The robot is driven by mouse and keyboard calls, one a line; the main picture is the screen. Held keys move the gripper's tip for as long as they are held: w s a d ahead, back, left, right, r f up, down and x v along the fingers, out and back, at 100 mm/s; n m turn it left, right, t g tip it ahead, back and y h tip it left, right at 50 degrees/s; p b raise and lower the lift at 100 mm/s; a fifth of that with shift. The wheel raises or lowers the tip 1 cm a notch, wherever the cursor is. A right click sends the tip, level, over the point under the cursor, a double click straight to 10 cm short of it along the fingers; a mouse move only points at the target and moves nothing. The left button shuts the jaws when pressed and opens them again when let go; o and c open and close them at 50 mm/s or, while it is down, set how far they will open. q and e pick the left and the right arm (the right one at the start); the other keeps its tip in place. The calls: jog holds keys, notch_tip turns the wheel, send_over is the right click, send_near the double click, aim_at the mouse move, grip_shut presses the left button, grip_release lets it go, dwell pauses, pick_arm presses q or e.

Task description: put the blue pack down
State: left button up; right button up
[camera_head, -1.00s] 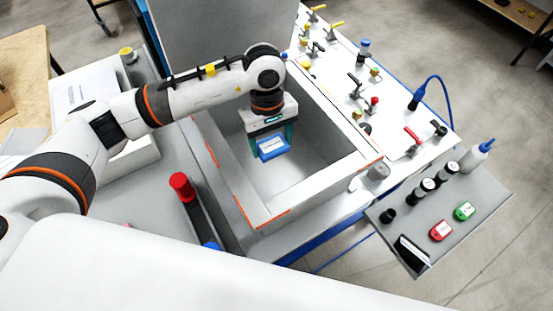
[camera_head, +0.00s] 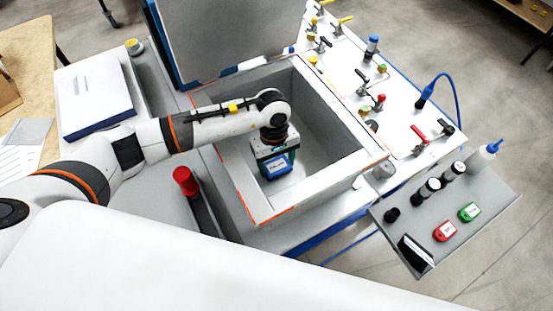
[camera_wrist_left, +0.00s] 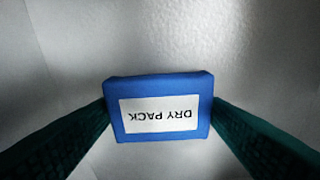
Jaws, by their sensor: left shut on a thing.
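The blue pack (camera_head: 277,168) has a white label and is inside the open grey box (camera_head: 335,184), low down in it. In the left wrist view the pack (camera_wrist_left: 160,86) shows its label, reading "DRY PACK", upside down. My left gripper (camera_head: 276,160) reaches down into the box. Its two green fingers press on the left and right sides of the pack, so it is shut on the pack. The pale box floor lies beneath the pack; I cannot tell whether the two touch. My right gripper is not in view.
The box's raised lid (camera_head: 230,40) stands behind it. A panel with valves (camera_head: 400,110) is at the right. A grey tray (camera_head: 470,235) holds dark bottles, a red item and a green item. A red-capped cylinder (camera_head: 186,181) stands left of the box.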

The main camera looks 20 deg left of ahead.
aim_at(274, 161)
pick_arm(q)
jog(key=shift+f, duration=0.3)
jog(key=o, duration=1)
jog(key=shift+r, duration=0.1)
jog(key=shift+r, duration=0.2)
jog(key=shift+w+a+r+b, duration=0.2)
jog(key=shift+r+b, duration=0.4)
jog(key=shift+r, duration=1.35)
jog(key=shift+w+a+r+b, duration=0.15)
jog(key=shift+r+b, duration=0.5)
jog(key=shift+r, duration=1.3)
jog(key=shift+w+a+r+b, duration=0.2)
jog(key=shift+r+b, duration=0.4)
jog(key=shift+r, duration=1.35)
